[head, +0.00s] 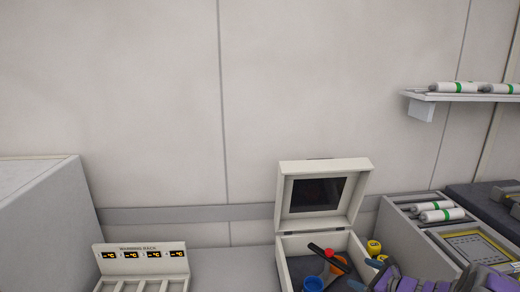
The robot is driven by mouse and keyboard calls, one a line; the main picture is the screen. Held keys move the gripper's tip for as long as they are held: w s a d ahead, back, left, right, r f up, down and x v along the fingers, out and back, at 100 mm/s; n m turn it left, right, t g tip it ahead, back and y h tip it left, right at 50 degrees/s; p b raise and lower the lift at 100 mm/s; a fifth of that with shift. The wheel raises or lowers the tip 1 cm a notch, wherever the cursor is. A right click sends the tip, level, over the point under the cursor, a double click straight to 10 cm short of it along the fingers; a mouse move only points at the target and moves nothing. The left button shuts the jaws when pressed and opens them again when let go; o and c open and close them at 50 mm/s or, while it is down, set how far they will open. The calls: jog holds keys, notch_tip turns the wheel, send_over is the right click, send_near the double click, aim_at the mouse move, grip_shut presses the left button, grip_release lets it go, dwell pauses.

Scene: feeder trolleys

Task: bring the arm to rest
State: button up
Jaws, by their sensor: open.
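My gripper (367,274) shows at the bottom right of the head view, with its purple arm entering from the right edge. Its jaws are open and point left, beside the right side of an open white box (280,262). I see nothing held between the fingers. The lower part of the gripper and arm is cut off by the frame edge.
The box's raised lid (318,195) stands behind it; a black stick (328,259) and blue cup (313,284) are inside. A yellow-capped item (374,247) stands close to my gripper. A warming rack (141,262) is left, a shelf (455,97) upper right.

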jog(key=s+a+r+n+g+y, duration=0.25)
jog(key=s+a+r+n, duration=0.25)
jog(key=a, duration=0.5)
jog(key=s+a+r+n+g+y, duration=0.1)
jog(key=s+a+r+n+g, duration=0.35)
jog(key=a, duration=0.65)
jog(key=s+a+r+n+g+h, duration=0.1)
jog(key=s+a+n+g, duration=0.1)
jog(key=s+a+n, duration=0.35)
jog(key=s+a+r+n+g+h, duration=0.1)
jog(key=s+a+r+n+g, duration=0.1)
jog(key=s, duration=0.7)
jog(key=s+d+n+g+h, duration=0.1)
jog(key=s+d+n+h, duration=0.2)
jog(key=s, duration=0.8)
jog(key=s+d+n+g+h, duration=0.1)
jog(key=s+d+n+h, duration=0.3)
jog(key=s, duration=0.7)
jog(key=shift+s+d+r+n+h, duration=0.2)
jog(key=shift+s+n+h, duration=0.2)
jog(key=shift+n+h, duration=0.55)
jog(key=shift+c, duration=0.3)
